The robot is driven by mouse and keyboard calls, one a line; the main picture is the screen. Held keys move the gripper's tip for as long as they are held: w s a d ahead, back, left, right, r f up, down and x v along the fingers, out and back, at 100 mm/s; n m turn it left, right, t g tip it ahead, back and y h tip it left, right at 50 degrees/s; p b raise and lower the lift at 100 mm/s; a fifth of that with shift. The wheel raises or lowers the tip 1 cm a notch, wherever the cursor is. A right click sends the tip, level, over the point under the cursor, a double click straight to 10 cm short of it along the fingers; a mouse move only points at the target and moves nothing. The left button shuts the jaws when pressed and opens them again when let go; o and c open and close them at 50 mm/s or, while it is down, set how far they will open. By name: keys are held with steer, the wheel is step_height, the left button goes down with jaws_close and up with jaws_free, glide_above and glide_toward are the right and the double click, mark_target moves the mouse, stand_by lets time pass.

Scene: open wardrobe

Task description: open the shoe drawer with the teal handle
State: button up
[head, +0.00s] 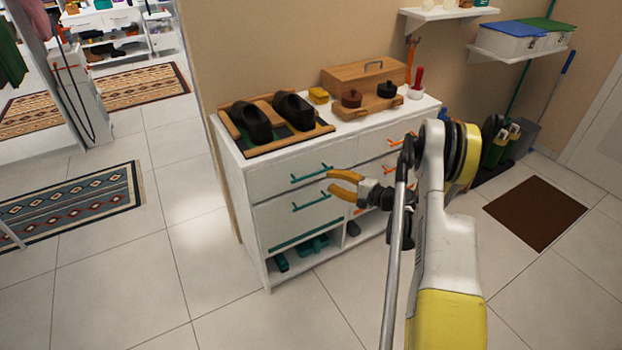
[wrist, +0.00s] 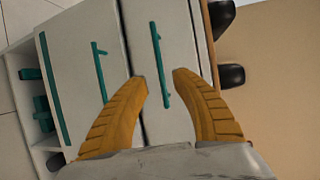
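The white shoe cabinet (head: 262,180) has two left drawers with teal bar handles, and both look shut. The upper teal handle (head: 311,174) and the lower teal handle (head: 312,202) face my gripper (head: 330,181). My gripper's yellow fingers are open and empty, in front of the cabinet. In the wrist view the upper handle (wrist: 159,58) appears between the fingertips (wrist: 160,77), with its lower part reaching between the fingers. The lower handle (wrist: 100,72) lies left of them. I cannot tell how far the fingers are from the handle; no grip on it shows.
Orange-handled drawers (head: 390,168) on the right are partly hidden by my arm.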

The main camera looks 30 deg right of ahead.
mark_target(313, 175)
steer(key=b+x, duration=0.2)
steer(key=x, duration=0.6)
steer(key=shift+w+a+f, duration=0.15)
steer(key=shift+w, duration=0.1)
steer(key=shift+c, duration=0.2)
jaws_close()
